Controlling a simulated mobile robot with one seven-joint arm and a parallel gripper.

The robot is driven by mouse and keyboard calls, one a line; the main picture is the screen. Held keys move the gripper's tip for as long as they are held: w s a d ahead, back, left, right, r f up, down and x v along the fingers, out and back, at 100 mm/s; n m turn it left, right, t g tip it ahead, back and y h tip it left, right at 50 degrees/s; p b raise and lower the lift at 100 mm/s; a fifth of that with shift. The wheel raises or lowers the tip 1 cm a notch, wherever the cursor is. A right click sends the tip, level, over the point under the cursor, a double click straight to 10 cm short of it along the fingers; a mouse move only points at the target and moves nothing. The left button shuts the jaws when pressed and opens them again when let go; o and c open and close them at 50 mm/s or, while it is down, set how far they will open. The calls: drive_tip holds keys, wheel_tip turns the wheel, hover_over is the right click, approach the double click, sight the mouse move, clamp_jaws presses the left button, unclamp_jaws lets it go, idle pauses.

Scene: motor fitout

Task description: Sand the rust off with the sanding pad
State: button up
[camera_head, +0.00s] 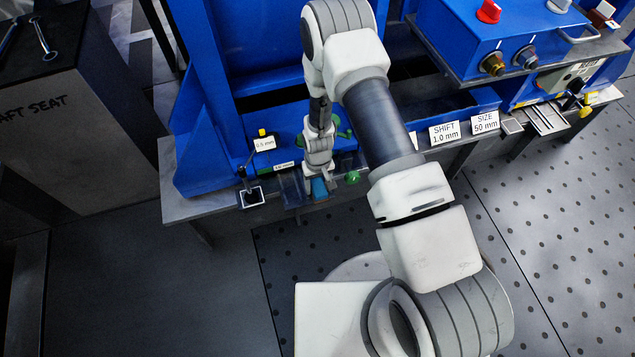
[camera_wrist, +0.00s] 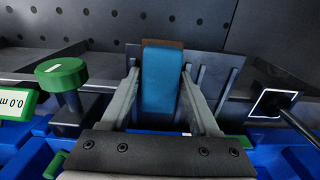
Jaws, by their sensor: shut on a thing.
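A blue block with a brown strip along its far edge, which looks like the sanding pad (camera_wrist: 160,85), is between the two grey fingers of my gripper (camera_wrist: 161,72) in the wrist view. The gripper is shut on it. In the head view my gripper (camera_head: 319,176) points down at the front edge of the blue bench, with the blue pad (camera_head: 319,189) just below it. Grey upright slats (camera_wrist: 214,75) stand around the pad; I cannot tell whether it touches them. I cannot make out any rust in either view.
A green-topped knob (camera_wrist: 62,74) stands left of the gripper in the wrist view. A black lever in a white-framed square (camera_head: 251,196) is left of the gripper in the head view. Label plates (camera_head: 445,132) line the bench front. The perforated floor (camera_head: 560,230) is clear.

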drive_tip(key=shift+w+a+f+b, duration=0.15)
drive_tip(key=shift+w+a+b, duration=0.05)
drive_tip(key=shift+w+b, duration=0.4)
drive_tip(key=shift+w+a+b, duration=0.25)
drive_tip(key=shift+w, duration=0.6)
drive_tip(key=shift+w+a+b, duration=0.2)
drive_tip(key=shift+w+a, duration=0.05)
drive_tip(key=shift+w, duration=0.6)
drive_tip(key=shift+s+d+p, duration=0.2)
drive_tip(key=shift+s, duration=0.55)
drive_tip(key=shift+s+d+p, duration=0.2)
drive_tip(key=shift+s, duration=0.5)
drive_tip(key=shift+s+d+p, duration=0.2)
drive_tip(key=shift+s+p, duration=0.05)
drive_tip(key=shift+s, duration=0.4)
drive_tip(key=shift+s+d+p, duration=0.15)
drive_tip(key=shift+s+p, duration=0.1)
drive_tip(key=shift+s, duration=0.35)
drive_tip(key=shift+w+a+b, duration=0.25)
drive_tip(key=shift+w+b, duration=0.25)
drive_tip(key=shift+w, duration=0.45)
drive_tip(key=shift+w+a+r, duration=0.15)
drive_tip(key=shift+w+r, duration=0.05)
drive_tip(key=shift+w, duration=0.3)
drive_tip(key=shift+w+a+f+b, duration=0.1)
drive_tip(key=shift+w+a+b, duration=0.1)
drive_tip(key=shift+w, duration=0.45)
drive_tip(key=shift+w+a+b, duration=0.15)
drive_tip(key=shift+w+b, duration=0.05)
drive_tip(key=shift+w, duration=0.4)
